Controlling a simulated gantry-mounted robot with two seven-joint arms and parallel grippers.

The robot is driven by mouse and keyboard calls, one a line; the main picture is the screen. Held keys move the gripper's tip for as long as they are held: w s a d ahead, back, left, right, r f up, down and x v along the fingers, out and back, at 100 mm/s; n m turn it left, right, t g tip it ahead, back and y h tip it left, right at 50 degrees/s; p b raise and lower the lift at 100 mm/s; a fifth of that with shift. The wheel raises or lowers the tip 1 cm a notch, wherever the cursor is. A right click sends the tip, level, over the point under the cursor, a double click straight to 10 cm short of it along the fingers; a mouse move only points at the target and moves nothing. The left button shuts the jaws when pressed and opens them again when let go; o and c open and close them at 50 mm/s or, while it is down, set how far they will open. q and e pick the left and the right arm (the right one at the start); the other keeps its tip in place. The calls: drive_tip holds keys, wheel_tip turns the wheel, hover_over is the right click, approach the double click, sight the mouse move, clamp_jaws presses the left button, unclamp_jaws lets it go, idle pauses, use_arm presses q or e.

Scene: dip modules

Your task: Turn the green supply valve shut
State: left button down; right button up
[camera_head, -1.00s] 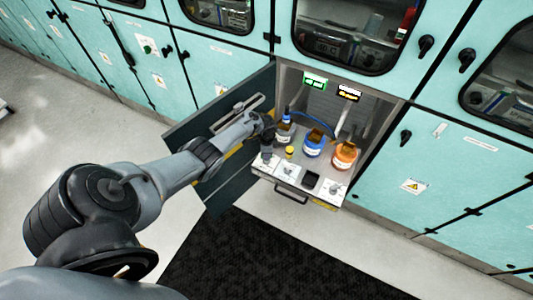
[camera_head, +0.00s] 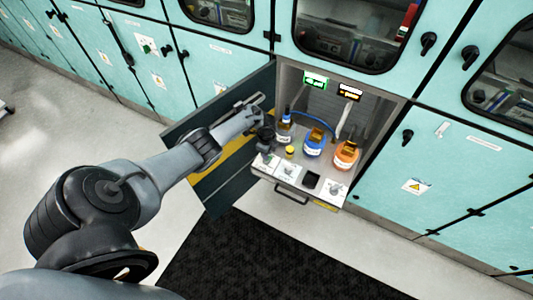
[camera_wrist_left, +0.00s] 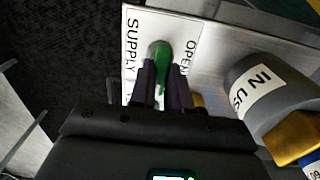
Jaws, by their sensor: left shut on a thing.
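The green supply valve (camera_wrist_left: 163,58) has a narrow green handle on a white plate (camera_wrist_left: 134,22) lettered SUPPLY and OPEN in the left wrist view. My left gripper (camera_wrist_left: 163,72) is shut on the handle, with one dark finger on each side of it. In the head view my left gripper (camera_head: 264,145) is at the left end of the pulled-out tray (camera_head: 264,170), and the valve is hidden or too small to make out there. My right gripper is not in view.
The grey one, marked IN US, is close right in the wrist view. A yellow knob (camera_head: 290,150) is nearby. The open cabinet door (camera_head: 235,185) is beside my arm.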

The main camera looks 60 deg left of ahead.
use_arm(q)
drive_tip(key=c, duration=1.1)
unclamp_jaws()
drive_tip(key=shift+r+p, duration=2.4)
drive_tip(key=shift+r, duration=3)
